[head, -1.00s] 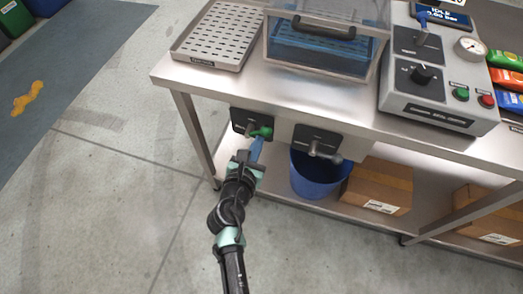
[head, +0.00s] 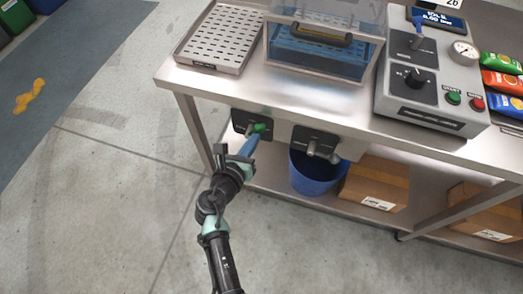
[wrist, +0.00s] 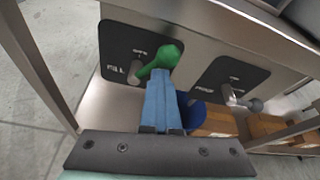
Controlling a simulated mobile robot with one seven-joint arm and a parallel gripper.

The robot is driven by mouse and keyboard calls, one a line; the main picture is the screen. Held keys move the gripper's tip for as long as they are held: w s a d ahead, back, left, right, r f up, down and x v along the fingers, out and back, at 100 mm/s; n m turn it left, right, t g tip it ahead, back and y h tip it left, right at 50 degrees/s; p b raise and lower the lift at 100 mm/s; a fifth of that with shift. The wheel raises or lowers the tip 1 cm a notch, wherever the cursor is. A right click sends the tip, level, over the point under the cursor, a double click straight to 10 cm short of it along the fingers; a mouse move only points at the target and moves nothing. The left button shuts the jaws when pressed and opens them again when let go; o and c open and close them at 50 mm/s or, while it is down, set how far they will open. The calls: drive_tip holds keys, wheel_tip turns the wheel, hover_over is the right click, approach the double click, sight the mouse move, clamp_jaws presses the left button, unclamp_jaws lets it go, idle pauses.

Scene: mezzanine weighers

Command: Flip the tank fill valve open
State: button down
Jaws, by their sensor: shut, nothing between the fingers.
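The tank fill valve is a black plate (wrist: 128,52) with a green lever (wrist: 162,58), on the table's front apron. In the wrist view the lever points right and slightly up from its pivot. In the head view the green lever (head: 259,127) shows just beyond my fingertips. My gripper (wrist: 162,78) has its blue fingers shut together and empty. The tips are right at the lever's underside in the wrist view; I cannot tell whether they touch. My gripper (head: 252,140) reaches up from below in the head view.
A second valve (head: 314,147) with a grey lever sits to the right. Below are a blue bucket (head: 312,178) and cardboard boxes (head: 375,183) on the lower shelf. A clear tank (head: 322,50), perforated tray (head: 220,40) and control box (head: 430,95) stand on top. Floor at left is free.

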drive_tip(key=shift+w+a+r+n+h+p, duration=0.25)
drive_tip(key=shift+a+r+n+h+p, duration=0.05)
drive_tip(key=shift+r+n+p, duration=0.2)
drive_tip(key=shift+w+a+r+n+h+p, duration=0.15)
drive_tip(key=shift+a+n+h+p, duration=0.2)
drive_tip(key=shift+n+h+p, duration=0.25)
drive_tip(key=shift+f, duration=0.2)
